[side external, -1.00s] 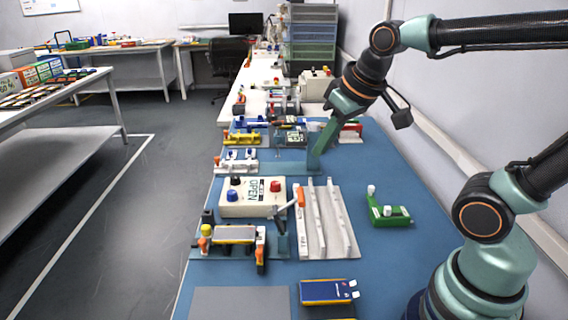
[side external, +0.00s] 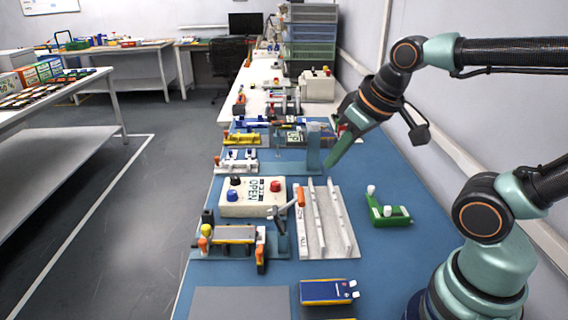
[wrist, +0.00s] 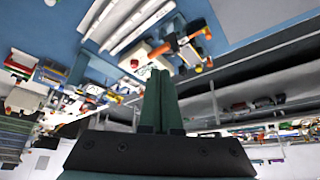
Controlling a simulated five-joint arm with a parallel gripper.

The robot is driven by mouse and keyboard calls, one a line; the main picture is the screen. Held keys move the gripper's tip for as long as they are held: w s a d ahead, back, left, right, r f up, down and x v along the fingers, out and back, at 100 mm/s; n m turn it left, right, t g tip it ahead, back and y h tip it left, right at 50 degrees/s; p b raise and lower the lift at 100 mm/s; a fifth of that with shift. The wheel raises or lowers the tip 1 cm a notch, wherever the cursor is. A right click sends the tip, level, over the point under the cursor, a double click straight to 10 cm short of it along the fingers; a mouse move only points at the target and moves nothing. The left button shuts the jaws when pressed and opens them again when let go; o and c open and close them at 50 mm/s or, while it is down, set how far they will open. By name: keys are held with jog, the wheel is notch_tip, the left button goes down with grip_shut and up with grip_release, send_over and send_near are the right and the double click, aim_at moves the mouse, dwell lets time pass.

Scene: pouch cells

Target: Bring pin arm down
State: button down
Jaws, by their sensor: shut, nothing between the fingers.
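My gripper (side external: 328,167) is shut and empty, its green fingers pointing down and left. The tips are just right of a teal upright post (side external: 313,147) on a flat teal base (side external: 285,168). I cannot tell whether they touch the post. In the wrist view the closed fingers (wrist: 155,74) stand together with nothing between them. A thin raised lever with an orange tip (side external: 300,197) slants up from the near clamp fixture (side external: 227,253). Which part is the pin arm is not clear from these views; small parts around the post are hard to make out.
A cream control box (side external: 250,211) with coloured knobs sits left of a white slotted rack (side external: 327,245). A green holder (side external: 388,212) stands right of the rack. A blue cell (side external: 328,291) lies in front.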

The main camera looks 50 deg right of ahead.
dwell(0.3)
jog(key=w+d+f+m+g, duration=0.1)
jog(key=w+d+m+g, duration=0.15)
jog(key=m, duration=1.05)
jog(key=w+d+f+m+g, duration=0.15)
jog(key=m+g, duration=0.25)
jog(key=m, duration=1)
notch_tip(320, 180, down, 9)
jog(key=w+a, duration=0.2)
jog(key=shift+w+a, duration=0.2)
jog(key=shift+r, duration=0.1)
